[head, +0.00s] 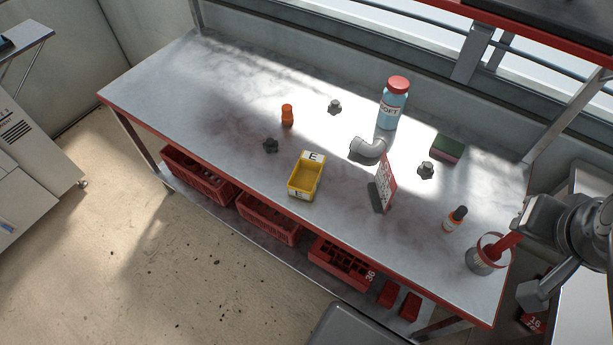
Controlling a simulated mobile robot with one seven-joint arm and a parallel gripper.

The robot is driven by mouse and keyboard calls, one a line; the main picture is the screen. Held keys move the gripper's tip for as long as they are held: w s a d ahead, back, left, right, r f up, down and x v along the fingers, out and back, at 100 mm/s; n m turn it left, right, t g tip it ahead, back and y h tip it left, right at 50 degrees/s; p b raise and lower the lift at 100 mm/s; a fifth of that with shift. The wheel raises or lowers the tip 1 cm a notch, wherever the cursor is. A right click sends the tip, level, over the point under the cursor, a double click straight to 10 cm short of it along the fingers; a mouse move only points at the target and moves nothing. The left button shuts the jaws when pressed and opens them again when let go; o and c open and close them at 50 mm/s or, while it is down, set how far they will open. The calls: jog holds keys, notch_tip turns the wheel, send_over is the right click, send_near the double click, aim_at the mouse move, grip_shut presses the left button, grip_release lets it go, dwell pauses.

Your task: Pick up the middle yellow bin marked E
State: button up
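One yellow bin (304,186) stands on the grey marbled bench top, left of the bench's middle and towards its front edge. It is open-topped and looks empty. A white label with a black E sits on its far wall, and a smaller mark shows on its near end. No other yellow bin is in view. My grey arm enters at the right edge, and its end, my gripper (530,255), is over the bench's right end, well away from the bin.
Right of the bin stand a sign (387,182), a grey pipe elbow (369,150) and a blue bottle (392,108). Red crates (268,222) sit below. The bench's left end is clear.

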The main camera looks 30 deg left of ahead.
jog(key=shift+o, duration=0.4)
jog(key=o, duration=1.1)
